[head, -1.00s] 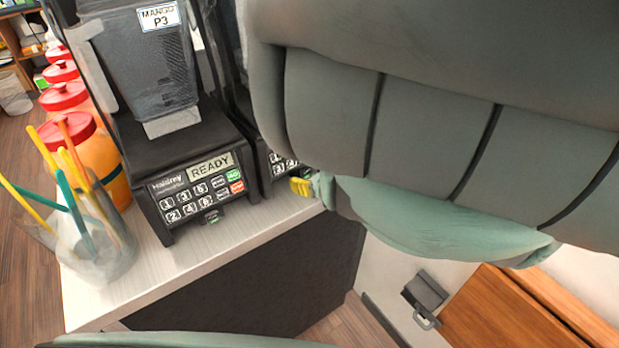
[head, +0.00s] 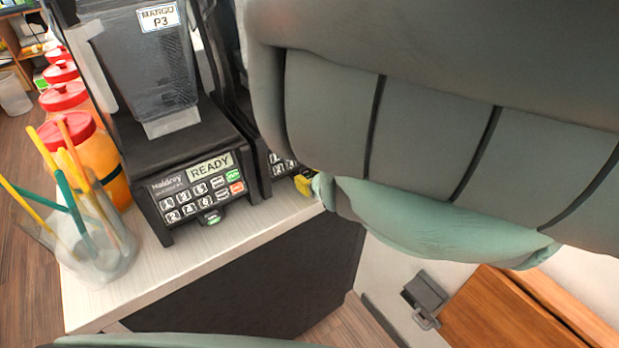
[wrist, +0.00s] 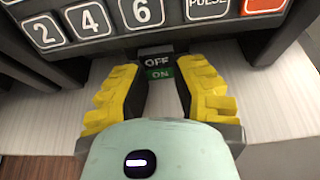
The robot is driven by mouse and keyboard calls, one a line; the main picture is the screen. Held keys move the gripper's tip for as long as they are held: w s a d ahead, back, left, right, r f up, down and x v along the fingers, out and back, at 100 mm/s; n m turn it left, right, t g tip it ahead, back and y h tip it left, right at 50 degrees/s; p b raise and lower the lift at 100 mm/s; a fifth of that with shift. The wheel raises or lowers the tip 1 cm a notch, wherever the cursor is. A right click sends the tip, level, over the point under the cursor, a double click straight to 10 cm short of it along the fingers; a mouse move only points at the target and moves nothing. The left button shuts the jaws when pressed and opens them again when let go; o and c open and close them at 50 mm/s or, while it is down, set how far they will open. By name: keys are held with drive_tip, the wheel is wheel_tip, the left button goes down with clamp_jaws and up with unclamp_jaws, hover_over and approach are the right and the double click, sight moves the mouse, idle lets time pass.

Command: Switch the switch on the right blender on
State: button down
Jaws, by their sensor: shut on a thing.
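The right blender (head: 281,163) stands behind the left blender (head: 200,187) in the head view, mostly hidden by my arm. Its keypad (wrist: 145,12) fills the top of the wrist view. Below the keypad is its small switch (wrist: 158,61), with a black OFF part above a green ON part. My gripper (wrist: 158,82) has its yellow fingers on either side of the switch and is shut on it. In the head view only a yellow bit of my gripper (head: 305,182) shows, beside the right blender's base. The switch is hidden there.
The left blender shows READY and has its own switch (head: 210,217). A clear cup of colored straws (head: 98,245) and red-lidded bottles (head: 112,165) stand on the left of the pale counter (head: 200,255). The counter's front strip is clear.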

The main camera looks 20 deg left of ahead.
drive_tip(key=shift+f, duration=0.2)
drive_tip(key=shift+d+f+t+y+b, duration=0.1)
drive_tip(key=shift+f+t+y+b, duration=0.2)
drive_tip(key=shift+t+y+b, duration=0.7)
drive_tip(key=shift+y+b, duration=0.2)
drive_tip(key=shift+b, duration=0.5)
drive_tip(key=shift+r, duration=0.15)
drive_tip(key=c, duration=0.7)
unclamp_jaws()
drive_tip(key=shift+w, duration=0.1)
drive_tip(key=shift+o, duration=0.2)
